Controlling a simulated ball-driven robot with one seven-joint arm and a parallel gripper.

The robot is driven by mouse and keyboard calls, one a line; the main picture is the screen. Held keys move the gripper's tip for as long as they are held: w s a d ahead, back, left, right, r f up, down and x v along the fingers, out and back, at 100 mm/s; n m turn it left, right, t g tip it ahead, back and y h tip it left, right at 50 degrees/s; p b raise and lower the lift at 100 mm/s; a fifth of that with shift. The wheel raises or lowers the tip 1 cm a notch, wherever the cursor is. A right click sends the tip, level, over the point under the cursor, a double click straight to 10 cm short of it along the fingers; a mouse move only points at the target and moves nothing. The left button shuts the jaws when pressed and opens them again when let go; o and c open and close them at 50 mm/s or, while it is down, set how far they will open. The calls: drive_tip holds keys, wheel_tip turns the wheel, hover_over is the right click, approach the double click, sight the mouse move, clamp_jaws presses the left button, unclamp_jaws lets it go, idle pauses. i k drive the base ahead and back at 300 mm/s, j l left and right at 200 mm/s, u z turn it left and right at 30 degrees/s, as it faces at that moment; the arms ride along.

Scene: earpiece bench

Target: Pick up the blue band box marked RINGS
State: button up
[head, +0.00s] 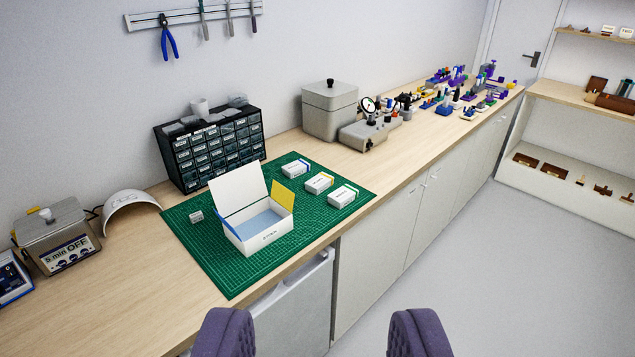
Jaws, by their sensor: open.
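Three small white boxes lie in a row on the green cutting mat (218,272). The farthest one (296,169) shows a blue band. The middle one (319,182) has a yellow band. The band colour of the nearest one (344,195) is hard to tell. Their printing is too small to read, so I cannot confirm which is marked RINGS. My gripper (320,335) is at the bottom of the head view, its two purple fingers wide apart and empty. It is in front of the bench, well short of the boxes.
An open white box (258,243) with blue and yellow flaps stands on the mat, left of the small boxes. A drawer cabinet (210,150), a grey lidded container (330,110) and a dial gauge stand (370,132) are behind. The bench front edge is near.

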sight(295, 169)
drive_tip(key=i+j, duration=0.15)
drive_tip(key=j, duration=0.25)
drive_tip(key=i+j, duration=0.2)
drive_tip(key=j, duration=0.2)
drive_tip(key=i+j, duration=0.15)
drive_tip(key=j, duration=0.25)
drive_tip(key=i+j, duration=0.15)
drive_tip(key=j, duration=0.25)
drive_tip(key=i+l+u, duration=0.2)
drive_tip(key=i+l, duration=0.2)
drive_tip(key=l, duration=0.25)
drive_tip(key=i+l+u, duration=0.1)
drive_tip(key=l, duration=0.2)
drive_tip(key=i+l+u, duration=0.1)
drive_tip(key=i+l, duration=0.15)
drive_tip(key=i+l+u, duration=0.1)
drive_tip(key=l, duration=0.35)
drive_tip(key=z, duration=0.35)
